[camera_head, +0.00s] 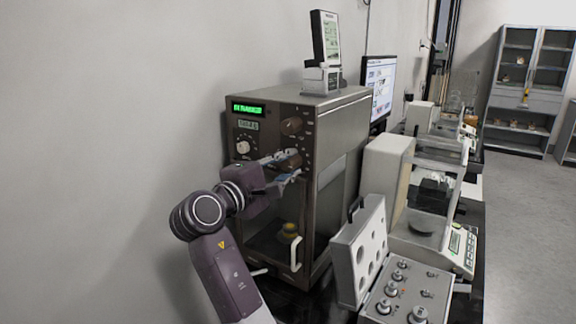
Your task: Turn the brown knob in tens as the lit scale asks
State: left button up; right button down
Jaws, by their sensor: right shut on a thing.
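The scale (345,125) is a tall dark brown cabinet on the table, with its front panel facing left. A green lit display (248,108) glows at its top left; its text is too small to read. A smaller grey readout (248,125) sits below it. My right gripper (288,168) is shut on the lower brown knob (291,159), with its fingers to either side. A second brown knob (291,126) sits free above it. A pale round knob (243,147) is to the left. My left gripper is not in view.
A yellow-topped weight (289,230) stands inside the scale's chamber, near a white handle (296,254). An open weight case (405,291) and a glass-sided balance (432,250) stand to the right. A small display device (325,45) tops the scale.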

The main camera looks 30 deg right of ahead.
jog(key=c, duration=1.6)
grip_release()
jog(key=shift+f, duration=0.1)
jog(key=shift+v, duration=3.8)
